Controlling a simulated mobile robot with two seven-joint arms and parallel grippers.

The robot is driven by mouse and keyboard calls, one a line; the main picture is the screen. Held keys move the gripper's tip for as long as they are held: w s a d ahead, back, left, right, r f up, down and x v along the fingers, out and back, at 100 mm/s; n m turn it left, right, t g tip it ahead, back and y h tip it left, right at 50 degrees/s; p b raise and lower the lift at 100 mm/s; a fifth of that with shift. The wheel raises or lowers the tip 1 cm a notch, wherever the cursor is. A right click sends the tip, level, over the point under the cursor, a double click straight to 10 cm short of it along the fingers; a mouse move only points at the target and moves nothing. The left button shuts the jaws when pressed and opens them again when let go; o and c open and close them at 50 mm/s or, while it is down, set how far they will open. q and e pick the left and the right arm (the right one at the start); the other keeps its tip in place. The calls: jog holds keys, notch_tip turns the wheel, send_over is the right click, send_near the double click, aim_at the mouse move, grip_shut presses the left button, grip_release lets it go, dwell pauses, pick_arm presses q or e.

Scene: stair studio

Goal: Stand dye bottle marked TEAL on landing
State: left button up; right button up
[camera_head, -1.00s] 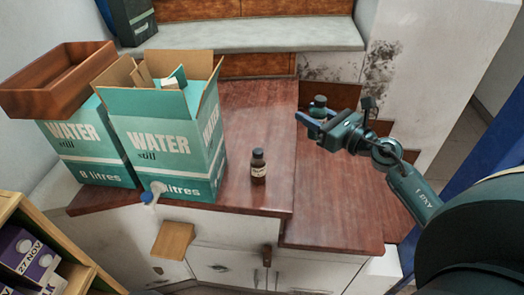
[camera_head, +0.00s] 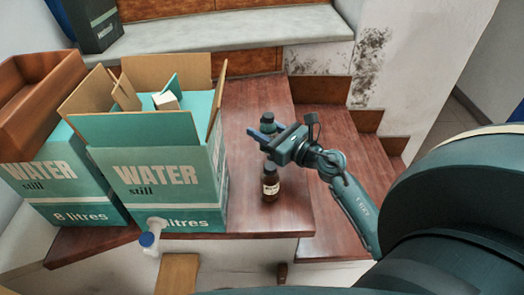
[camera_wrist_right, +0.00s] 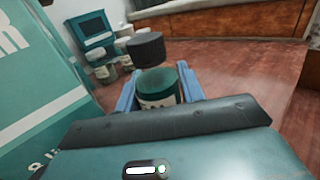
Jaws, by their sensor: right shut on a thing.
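My right gripper (camera_head: 278,147) is shut on a small bottle (camera_head: 268,118) with a dark cap. In the right wrist view that bottle (camera_wrist_right: 158,84) stands between my blue fingers, teal at the shoulder with a pale label I cannot read. It looks upright. The landing (camera_head: 245,110) is the reddish wooden surface below it; I cannot tell whether the bottle touches it. A brown bottle (camera_head: 270,188) with a dark cap and pale label stands on the landing, just nearer than my gripper in the head view. My left gripper is not in view.
An open WATER carton (camera_head: 165,190) with a tap stands on the landing left of my gripper, and another carton (camera_head: 60,190) beside it carries a brown tray (camera_head: 40,100). Steps (camera_head: 340,165) lie to the right. A grey bench (camera_head: 225,42) runs behind. Bare wood shows behind my gripper.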

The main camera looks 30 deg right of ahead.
notch_tip(320, 180, down, 4)
jog(key=shift+f+b, duration=0.15)
jog(key=shift+b, duration=0.7)
jog(key=shift+f, duration=0.25)
jog(key=shift+f+b, duration=0.25)
jog(key=shift+b, duration=0.05)
jog(key=o, duration=0.7)
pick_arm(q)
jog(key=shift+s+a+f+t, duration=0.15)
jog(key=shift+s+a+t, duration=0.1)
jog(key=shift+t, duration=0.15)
pick_arm(e)
jog(key=o, duration=0.4)
jog(key=shift+c, duration=0.2)
jog(key=shift+r, duration=0.1)
